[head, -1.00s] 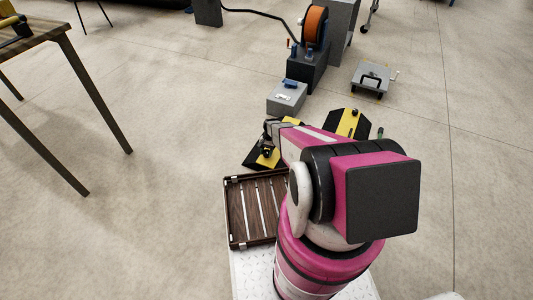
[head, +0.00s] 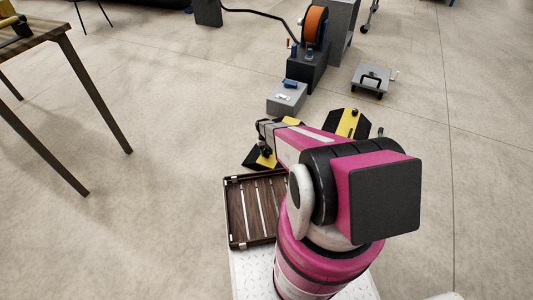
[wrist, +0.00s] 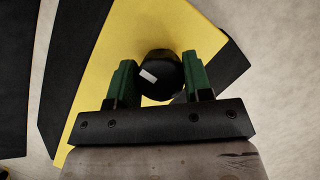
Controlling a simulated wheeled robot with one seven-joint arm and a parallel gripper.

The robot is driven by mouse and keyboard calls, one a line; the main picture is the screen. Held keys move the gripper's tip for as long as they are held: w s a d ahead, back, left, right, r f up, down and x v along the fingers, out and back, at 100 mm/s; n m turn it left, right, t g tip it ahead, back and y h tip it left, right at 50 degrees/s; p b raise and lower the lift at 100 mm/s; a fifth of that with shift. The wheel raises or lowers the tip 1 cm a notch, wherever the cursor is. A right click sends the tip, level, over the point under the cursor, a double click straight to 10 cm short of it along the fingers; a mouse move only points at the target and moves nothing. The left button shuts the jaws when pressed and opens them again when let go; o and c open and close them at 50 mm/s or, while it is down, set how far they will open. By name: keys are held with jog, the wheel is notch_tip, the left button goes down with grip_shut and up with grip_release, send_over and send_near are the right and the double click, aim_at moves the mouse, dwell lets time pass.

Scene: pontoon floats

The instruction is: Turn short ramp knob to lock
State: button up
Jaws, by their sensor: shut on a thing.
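In the wrist view, a round black knob (wrist: 160,75) with a white mark stands on a yellow and black ramp (wrist: 118,50). The two green fingers of my gripper (wrist: 160,82) are shut on the knob, one on each side. The white mark sits at the knob's left side, tilted. In the head view, this ramp (head: 251,160) lies on the floor beyond the slatted tray, partly hidden by my arm and gripper (head: 266,154). A green-tipped part and a second yellow and black ramp (head: 349,121) show just right of my arm.
A brown slatted tray (head: 229,210) lies in front of my arm at the left. A grey box with a blue part (head: 286,98), an orange reel (head: 314,27) and a small grey cart (head: 372,76) stand beyond. A wooden table (head: 40,32) is at the far left. Floor between is clear.

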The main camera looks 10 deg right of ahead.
dwell(0.5)
jog(key=o, duration=0.9)
jog(key=shift+r, duration=0.1)
jog(key=v, duration=1)
jog(key=shift+w+r, duration=0.1)
jog(key=shift+r, duration=0.2)
jog(key=s+r+t, duration=0.1)
jog(key=s+r, duration=0.7)
jog(key=r, duration=0.3)
jog(key=s+r+m+t, duration=0.1)
jog(key=s+r+t, duration=0.1)
jog(key=s+r, duration=0.7)
jog(key=s+r+t, duration=0.1)
jog(key=s+r, duration=0.7)
jog(key=r, duration=0.6)
jog(key=shift+s+d+r+m+t+y, duration=0.15)
jog(key=shift+s+d+m+t+y, duration=0.15)
jog(key=shift+d+m+y, duration=0.1)
